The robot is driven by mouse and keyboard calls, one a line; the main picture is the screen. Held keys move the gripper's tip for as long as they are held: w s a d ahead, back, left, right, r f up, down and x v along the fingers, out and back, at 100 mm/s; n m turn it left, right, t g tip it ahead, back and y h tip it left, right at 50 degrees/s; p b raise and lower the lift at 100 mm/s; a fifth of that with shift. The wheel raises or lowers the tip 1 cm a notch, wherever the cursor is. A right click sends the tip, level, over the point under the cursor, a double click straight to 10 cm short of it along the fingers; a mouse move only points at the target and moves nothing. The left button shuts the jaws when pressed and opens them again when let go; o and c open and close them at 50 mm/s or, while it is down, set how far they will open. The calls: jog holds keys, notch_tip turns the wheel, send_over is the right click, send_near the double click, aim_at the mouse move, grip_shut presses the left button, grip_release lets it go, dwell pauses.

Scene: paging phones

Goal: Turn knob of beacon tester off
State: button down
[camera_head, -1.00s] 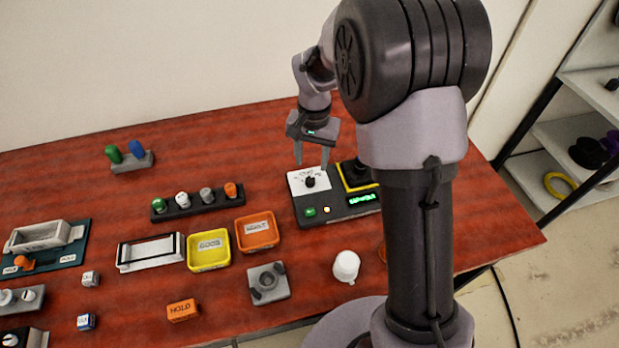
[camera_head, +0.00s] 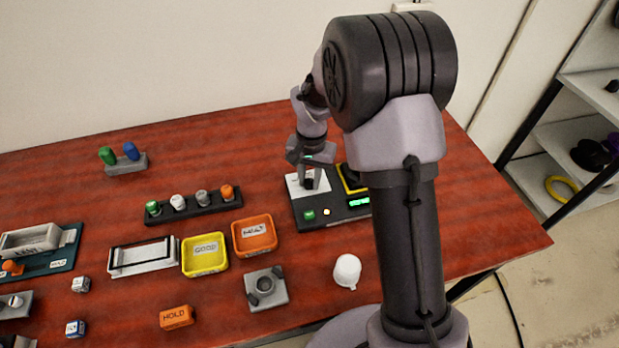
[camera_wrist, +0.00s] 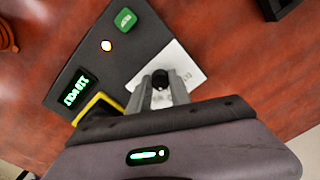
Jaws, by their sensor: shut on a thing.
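The beacon tester (camera_head: 337,215) is a dark grey box towards the back right of the table, with a white plate, a green button, a small lit lamp and a green-lit display. Its black knob (camera_head: 309,184) stands on the white plate. In the wrist view the knob (camera_wrist: 161,78) sits between the fingertips of my gripper (camera_wrist: 162,92). My gripper (camera_head: 309,180) points down over the plate and is shut on the knob. The fingers hide part of the knob, and its pointer direction cannot be made out. The display text is too small to read surely.
A yellow-rimmed bay (camera_head: 350,180) is right of the knob, partly behind my arm. An orange tray (camera_head: 239,247) and a yellow tray (camera_head: 221,268) stand to the left. A white cup-like piece (camera_head: 347,270) stands in front. The table behind the tester is clear.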

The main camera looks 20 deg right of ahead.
jog(key=shift+n+p, duration=0.3)
jog(key=shift+n, duration=0.1)
jog(key=n+p, duration=0.2)
jog(key=n, duration=0.1)
jog(key=shift+r, duration=0.15)
jog(key=n+p, duration=0.2)
jog(key=n, duration=0.3)
jog(key=n+p, duration=0.2)
jog(key=n, duration=0.3)
jog(key=shift+w+n+g+p, duration=0.1)
jog(key=shift+n+g+p, duration=0.2)
jog(key=shift+n+p, duration=1.15)
jog(key=shift+n+b, duration=0.4)
jog(key=shift+n, duration=0.35)
jog(key=c, duration=1.2)
grip_release()
